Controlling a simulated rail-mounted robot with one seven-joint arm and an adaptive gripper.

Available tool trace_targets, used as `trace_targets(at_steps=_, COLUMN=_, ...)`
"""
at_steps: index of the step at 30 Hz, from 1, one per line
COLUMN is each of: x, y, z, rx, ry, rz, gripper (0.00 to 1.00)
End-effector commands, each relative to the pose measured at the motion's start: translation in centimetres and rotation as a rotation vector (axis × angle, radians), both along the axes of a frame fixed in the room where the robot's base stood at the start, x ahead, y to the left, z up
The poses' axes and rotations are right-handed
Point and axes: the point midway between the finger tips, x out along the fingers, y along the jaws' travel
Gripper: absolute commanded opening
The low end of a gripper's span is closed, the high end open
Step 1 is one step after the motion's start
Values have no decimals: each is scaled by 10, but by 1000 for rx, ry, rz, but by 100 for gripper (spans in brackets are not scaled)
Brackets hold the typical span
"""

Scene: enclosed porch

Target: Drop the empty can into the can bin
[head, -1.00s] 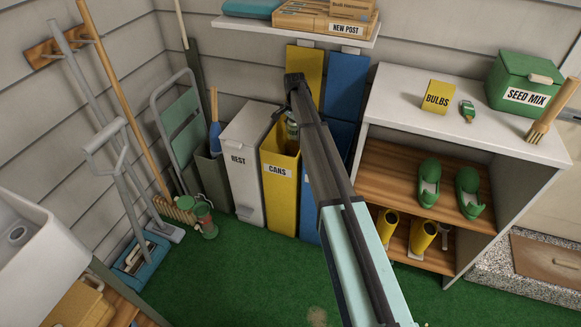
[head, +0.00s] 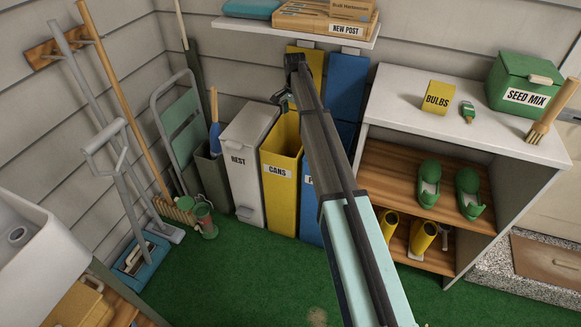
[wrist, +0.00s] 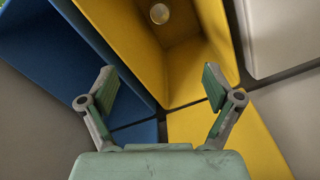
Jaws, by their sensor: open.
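The yellow bin labelled CANS (head: 280,195) stands against the back wall with its yellow lid (head: 312,72) raised behind it. My gripper (head: 285,100) is above the bin's open top. In the wrist view my gripper (wrist: 160,88) has its two fingers spread wide, with nothing between them. The wrist view looks into the yellow bin (wrist: 190,65). A small round pale end, which looks like the can (wrist: 159,13), shows deep inside the bin. The head view does not show the can; the bin's front hides its lower inside.
A white REST bin (head: 245,165) stands left of the yellow bin and a blue bin (head: 311,205) right of it, partly behind my arm. A shelf with NEW POST boxes (head: 325,18) hangs above. A white shelf unit (head: 395,105) stands to the right.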

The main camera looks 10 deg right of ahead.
Motion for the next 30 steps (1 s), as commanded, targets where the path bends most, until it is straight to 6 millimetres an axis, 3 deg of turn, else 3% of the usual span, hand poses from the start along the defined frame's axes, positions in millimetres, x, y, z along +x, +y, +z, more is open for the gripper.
trace_targets(at_steps=6, x=0, y=0, z=32, rx=0, ry=0, rz=0, gripper=90)
trace_targets(at_steps=11, x=0, y=0, z=41, rx=-1, ry=1, rz=0, gripper=90)
trace_targets(at_steps=25, x=-1, y=1, z=42, rx=0, ry=1, rz=2, gripper=90)
trace_targets(at_steps=30, x=-16, y=12, z=29, rx=7, ry=26, rz=56, gripper=90)
